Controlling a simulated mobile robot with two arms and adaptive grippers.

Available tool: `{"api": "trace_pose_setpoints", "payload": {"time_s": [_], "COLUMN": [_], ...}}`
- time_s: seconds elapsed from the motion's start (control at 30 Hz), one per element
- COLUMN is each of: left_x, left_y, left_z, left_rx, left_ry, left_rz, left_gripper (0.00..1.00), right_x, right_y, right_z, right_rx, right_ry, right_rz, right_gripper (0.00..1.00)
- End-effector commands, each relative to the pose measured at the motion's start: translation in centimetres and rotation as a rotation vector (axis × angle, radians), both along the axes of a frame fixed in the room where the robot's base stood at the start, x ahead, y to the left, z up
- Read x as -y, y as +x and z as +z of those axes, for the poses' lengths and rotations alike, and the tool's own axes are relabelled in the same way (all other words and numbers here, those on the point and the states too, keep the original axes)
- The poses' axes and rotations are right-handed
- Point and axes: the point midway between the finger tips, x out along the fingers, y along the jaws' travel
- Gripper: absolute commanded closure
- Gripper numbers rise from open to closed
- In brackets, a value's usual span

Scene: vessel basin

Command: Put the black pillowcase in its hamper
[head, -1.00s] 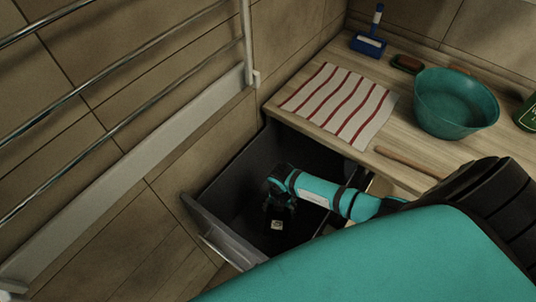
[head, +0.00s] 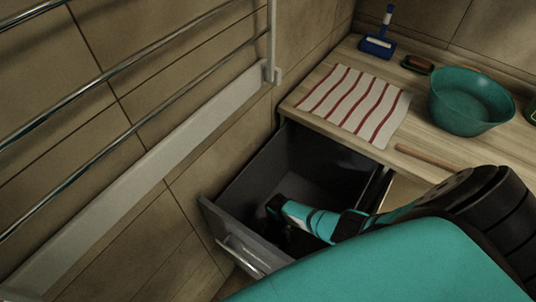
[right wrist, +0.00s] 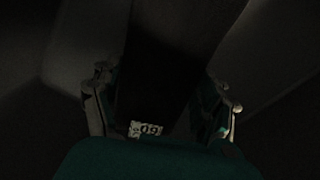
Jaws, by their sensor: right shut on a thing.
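My right gripper (head: 291,236) reaches down inside an open dark drawer-like bin (head: 236,243) with a metal handle, under the counter. It is dim in there and the fingertips are hard to make out from the head. In the right wrist view my right gripper (right wrist: 160,100) is shut on a very dark cloth, the black pillowcase (right wrist: 165,55), between its fingers. A small white label (right wrist: 146,129) with dark digits shows between them. The pillowcase's lower extent is lost in shadow. I cannot tell if this bin is the hamper. My left gripper is not in view.
The wooden counter (head: 415,135) holds a red-striped cloth (head: 355,103), a teal basin (head: 468,102), a blue-and-white brush (head: 378,44) and a wooden stick (head: 428,157). A metal rail rack (head: 125,130) is on the tiled wall at left.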

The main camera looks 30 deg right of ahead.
Motion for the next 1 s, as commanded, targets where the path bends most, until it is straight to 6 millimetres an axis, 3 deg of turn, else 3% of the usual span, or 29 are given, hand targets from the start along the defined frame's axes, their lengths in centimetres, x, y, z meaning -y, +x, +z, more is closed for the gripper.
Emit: {"api": "trace_pose_setpoints", "payload": {"time_s": [0.27, 0.37, 0.77, 0.8, 1.0], "left_x": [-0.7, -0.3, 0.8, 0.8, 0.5], "left_y": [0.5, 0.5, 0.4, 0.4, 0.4], "left_z": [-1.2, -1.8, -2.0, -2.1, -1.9], "left_rx": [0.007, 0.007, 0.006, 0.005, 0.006], "left_ry": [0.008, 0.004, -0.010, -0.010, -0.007], "left_rz": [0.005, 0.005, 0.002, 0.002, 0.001], "left_gripper": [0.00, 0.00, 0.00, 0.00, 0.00], "right_x": [-1.6, -1.6, -1.5, -1.5, -1.5], "right_y": [3.9, 3.7, 3.8, 3.8, 3.7], "right_z": [-0.2, -1.2, -1.6, -1.6, -1.5], "right_rx": [0.004, -0.001, 0.001, 0.001, 0.001], "right_ry": [0.003, 0.001, 0.000, 0.000, 0.000], "right_rz": [-0.001, -0.002, 0.000, 0.000, 0.000], "right_gripper": [0.72, 0.72, 0.72, 0.23, 0.01]}}
